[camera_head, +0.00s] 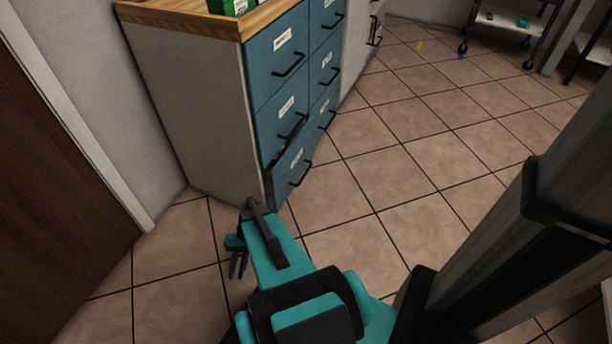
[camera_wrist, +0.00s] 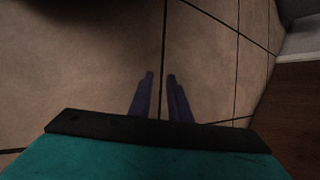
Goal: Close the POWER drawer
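A cabinet with blue drawer fronts (camera_head: 268,70) stands at the upper middle of the head view. Its drawers have dark bar handles and white labels too small to read, so I cannot tell which is the POWER drawer. The bottom-left drawer (camera_head: 285,178) seems to stand out a little from the cabinet body. My gripper (camera_head: 238,276) is low in front of the cabinet's near corner, fingers down and apart from the drawers. In the wrist view my gripper (camera_wrist: 161,75) shows two fingers with a narrow empty gap between them over floor tiles.
A wooden top (camera_head: 190,14) with green items (camera_head: 232,6) covers the cabinet. A brown door (camera_head: 45,200) and grey wall are at left. A wheeled cart (camera_head: 505,25) stands at the far right. Tiled floor (camera_head: 430,150) right of the cabinet is mostly clear.

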